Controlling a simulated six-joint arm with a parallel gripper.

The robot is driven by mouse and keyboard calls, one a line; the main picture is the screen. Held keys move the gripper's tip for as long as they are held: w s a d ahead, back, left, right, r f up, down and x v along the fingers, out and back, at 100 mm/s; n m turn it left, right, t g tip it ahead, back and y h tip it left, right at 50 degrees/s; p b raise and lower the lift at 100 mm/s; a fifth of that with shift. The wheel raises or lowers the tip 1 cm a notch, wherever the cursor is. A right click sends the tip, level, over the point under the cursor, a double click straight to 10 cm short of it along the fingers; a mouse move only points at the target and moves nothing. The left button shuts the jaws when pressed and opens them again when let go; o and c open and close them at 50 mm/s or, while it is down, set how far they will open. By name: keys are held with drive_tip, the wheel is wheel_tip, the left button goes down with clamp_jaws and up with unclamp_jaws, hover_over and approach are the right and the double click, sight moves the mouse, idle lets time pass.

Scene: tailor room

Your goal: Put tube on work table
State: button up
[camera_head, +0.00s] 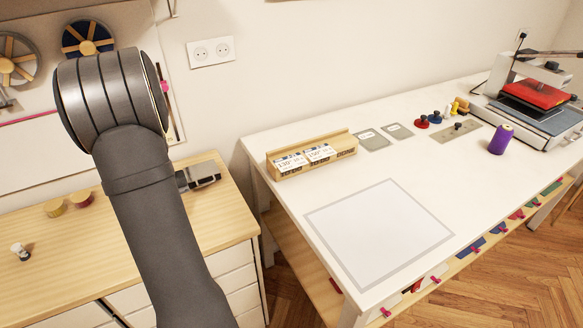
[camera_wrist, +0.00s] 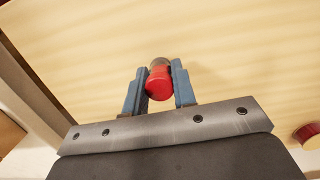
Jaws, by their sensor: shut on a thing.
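In the wrist view, my gripper (camera_wrist: 160,82) is shut on a small red tube (camera_wrist: 159,84) with a grey-brown end. The tube sits between the two blue fingers, over a pale wooden surface. I cannot tell whether it touches that surface. In the head view I cannot make out the tube or the fingertips; my arm covers part of the wooden cabinet. The white work table (camera_head: 283,205) stands to the right of my arm. A grey-outlined square mat (camera_head: 380,230) lies on its near part.
The work table holds a wooden card rack (camera_head: 312,155), grey pads (camera_head: 371,140), a purple spool (camera_head: 501,139) and a heat press (camera_head: 535,100). The wooden cabinet (camera_head: 225,215) carries small round pieces (camera_head: 82,198). A red-topped piece (camera_wrist: 307,134) is right of my gripper.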

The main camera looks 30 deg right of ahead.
drive_tip(key=s+d+r+m, duration=0.1)
drive_tip(key=d, duration=0.4)
drive_tip(key=s+d+r+m, duration=0.1)
drive_tip(key=d+m, duration=0.1)
drive_tip(key=d, duration=0.3)
drive_tip(key=s+d+m, duration=0.1)
drive_tip(key=d, duration=0.5)
drive_tip(key=shift+s+r+m+y, duration=0.2)
drive_tip(key=shift+r+m+y, duration=0.1)
drive_tip(key=shift+r+m, duration=0.1)
drive_tip(key=s+d+r+m+t, duration=0.1)
drive_tip(key=s+d+r+m, duration=0.3)
drive_tip(key=s+d, duration=0.7)
drive_tip(key=s+d+r+m, duration=0.1)
drive_tip(key=s+d+m, duration=0.5)
drive_tip(key=s+d, duration=0.45)
drive_tip(key=s+d+r+m, duration=0.2)
drive_tip(key=s+d+m, duration=0.15)
drive_tip(key=s, duration=0.45)
drive_tip(key=s+d+r+m, duration=0.15)
drive_tip(key=s+d, duration=0.25)
drive_tip(key=s, duration=0.4)
hover_over(369, 230)
drive_tip(key=shift+t+y, duration=0.3)
drive_tip(key=shift+y, duration=0.1)
drive_tip(key=f, duration=0.7)
drive_tip(key=shift+d+f, duration=0.1)
drive_tip(key=shift+d, duration=0.15)
drive_tip(key=shift+f, duration=1.95)
drive_tip(key=shift+f, duration=0.1)
